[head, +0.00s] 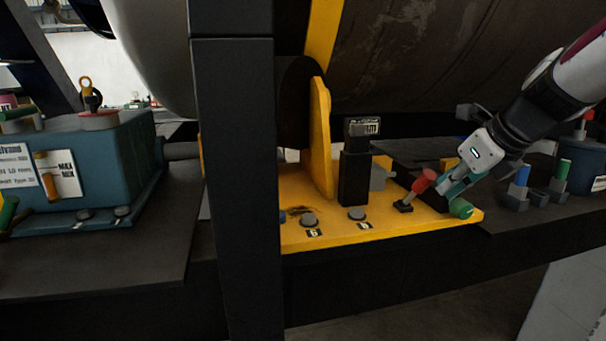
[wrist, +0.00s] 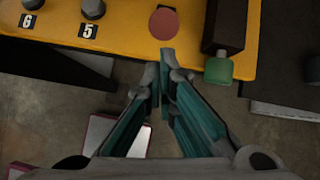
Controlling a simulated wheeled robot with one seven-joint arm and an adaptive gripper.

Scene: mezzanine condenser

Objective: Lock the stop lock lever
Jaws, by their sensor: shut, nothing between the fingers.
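A short lever with a red knob (head: 424,181) stands tilted to the right on a small black base at the right part of the yellow plate (head: 330,236). It is likely the stop lock lever; I see no label on it. In the wrist view its red knob (wrist: 164,24) is at the top, just beyond my fingertips. My gripper (head: 445,197) has teal fingers, shut and empty, close to the right of the lever. In the wrist view the fingertips (wrist: 160,63) meet just below the knob, at the plate's front edge; contact cannot be told.
A green knob (head: 461,208) lies at the plate's right corner, close to my fingers; it also shows in the wrist view (wrist: 218,71). A black upright block (head: 354,178) and grey buttons marked 6 (head: 309,219) and 5 (head: 357,213) are to the left. A dark post (head: 235,170) stands in front.

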